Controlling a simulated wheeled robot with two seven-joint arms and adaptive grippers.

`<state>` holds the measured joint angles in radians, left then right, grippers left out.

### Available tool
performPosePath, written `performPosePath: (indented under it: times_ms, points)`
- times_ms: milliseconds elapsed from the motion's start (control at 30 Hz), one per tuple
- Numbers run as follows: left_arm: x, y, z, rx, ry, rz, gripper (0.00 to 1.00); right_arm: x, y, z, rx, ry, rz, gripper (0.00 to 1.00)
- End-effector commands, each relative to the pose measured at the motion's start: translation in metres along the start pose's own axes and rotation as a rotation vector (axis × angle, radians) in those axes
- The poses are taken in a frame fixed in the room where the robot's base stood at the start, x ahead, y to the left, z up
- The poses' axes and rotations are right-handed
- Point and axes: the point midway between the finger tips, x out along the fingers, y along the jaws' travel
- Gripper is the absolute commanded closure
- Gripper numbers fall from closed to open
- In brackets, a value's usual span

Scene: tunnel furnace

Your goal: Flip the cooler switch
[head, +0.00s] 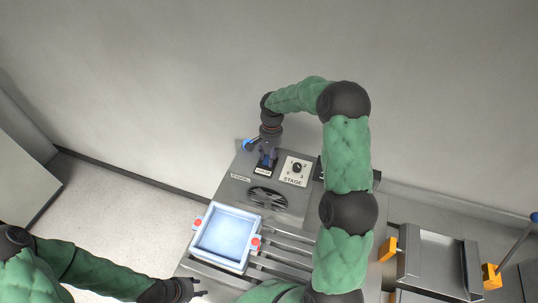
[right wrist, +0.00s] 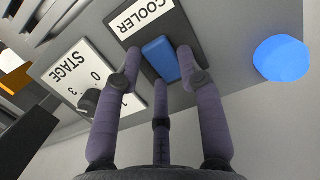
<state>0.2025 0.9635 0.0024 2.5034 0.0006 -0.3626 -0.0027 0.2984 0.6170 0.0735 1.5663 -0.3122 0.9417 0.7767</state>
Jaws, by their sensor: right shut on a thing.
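The cooler switch (right wrist: 161,57) is a blue rocker on a dark plate under a white COOLER label (right wrist: 143,15) in the right wrist view. My right gripper (right wrist: 160,62) has its fingers around the blue rocker, two at its sides and one below, and is shut on it. In the head view my right gripper (head: 267,158) reaches down onto the panel at the back and largely hides the switch. My left gripper (head: 187,290) is at the bottom edge, near the front of the machine; its fingers are too small to judge.
A STAGE dial (head: 297,168) sits just right of the cooler switch. A blue knob (right wrist: 282,58) is on its other side. A fan grille (head: 268,197) and a light-blue tray (head: 248,213) are in front. A grey metal tray (head: 437,236) stands at right.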

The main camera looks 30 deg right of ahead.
Motion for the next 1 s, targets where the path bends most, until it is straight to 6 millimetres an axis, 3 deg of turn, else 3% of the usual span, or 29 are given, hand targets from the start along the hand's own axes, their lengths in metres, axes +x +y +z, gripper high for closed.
performPosePath:
  times_ms: [433,467,533,867,1000]
  points:
    - [-0.003,0.001,0.000,0.000,0.000,0.000,0.60,0.001,0.000,-0.002,-0.001,-0.044,-0.002,0.95]
    - [-0.003,0.001,0.000,0.000,0.000,0.000,0.60,0.001,0.000,-0.002,-0.001,-0.043,-0.002,0.56]
    - [-0.003,0.001,0.000,0.000,0.000,0.000,0.60,0.001,0.000,-0.002,-0.001,-0.043,-0.002,0.38]
    - [-0.003,0.001,0.000,0.000,0.000,0.000,0.60,0.000,0.000,-0.002,-0.001,-0.042,-0.002,0.38]
    - [-0.003,0.001,0.000,0.000,0.000,0.000,0.60,-0.010,-0.001,-0.003,-0.001,-0.040,-0.004,0.38]
